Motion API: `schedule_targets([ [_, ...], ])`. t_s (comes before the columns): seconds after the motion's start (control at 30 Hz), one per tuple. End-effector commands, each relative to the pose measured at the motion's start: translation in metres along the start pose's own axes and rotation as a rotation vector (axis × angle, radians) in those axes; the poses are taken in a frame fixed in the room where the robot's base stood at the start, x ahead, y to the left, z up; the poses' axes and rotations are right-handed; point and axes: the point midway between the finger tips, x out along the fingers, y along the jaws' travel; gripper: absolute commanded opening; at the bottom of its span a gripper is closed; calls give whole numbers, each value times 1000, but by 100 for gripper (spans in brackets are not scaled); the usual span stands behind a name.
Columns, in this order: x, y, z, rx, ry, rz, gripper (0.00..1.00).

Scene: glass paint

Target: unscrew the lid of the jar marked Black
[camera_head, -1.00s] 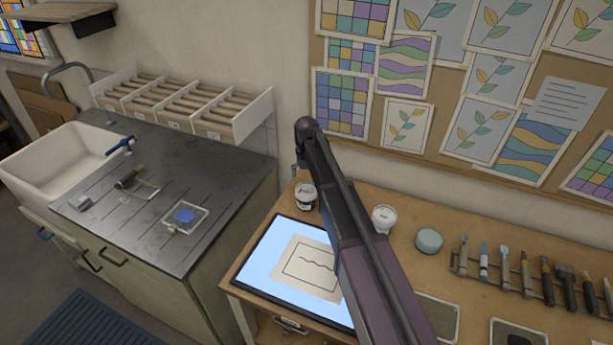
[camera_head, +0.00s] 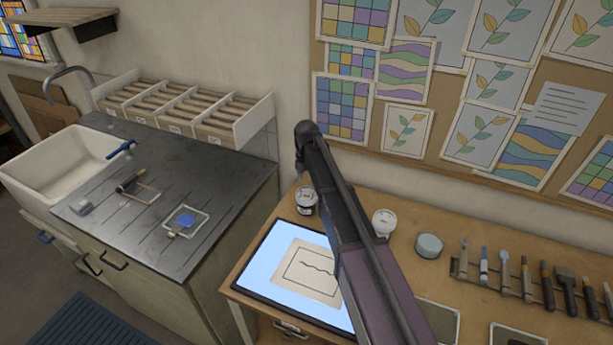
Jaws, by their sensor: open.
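Two small jars with white lids stand on the wooden bench in the head view. One jar (camera_head: 306,201) is left of my arm, behind the light panel, and has a dark band on its side. The other jar (camera_head: 384,221) is just right of my arm and partly hidden by it. Both lids are on. The lettering is too small to read, so I cannot tell which jar is marked Black. I cannot make out gripper fingers.
A lit panel (camera_head: 262,274) with a paper drawing lies at the bench's left end. A pale green round tin (camera_head: 429,245) and a rack of brushes and tools (camera_head: 531,283) stand to the right.

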Motion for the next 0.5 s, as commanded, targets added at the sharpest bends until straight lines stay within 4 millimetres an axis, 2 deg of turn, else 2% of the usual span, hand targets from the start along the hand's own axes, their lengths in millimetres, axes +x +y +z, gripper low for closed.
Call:
schedule_targets([
  [0.5,-5,0,-1,740,0,0,53],
])
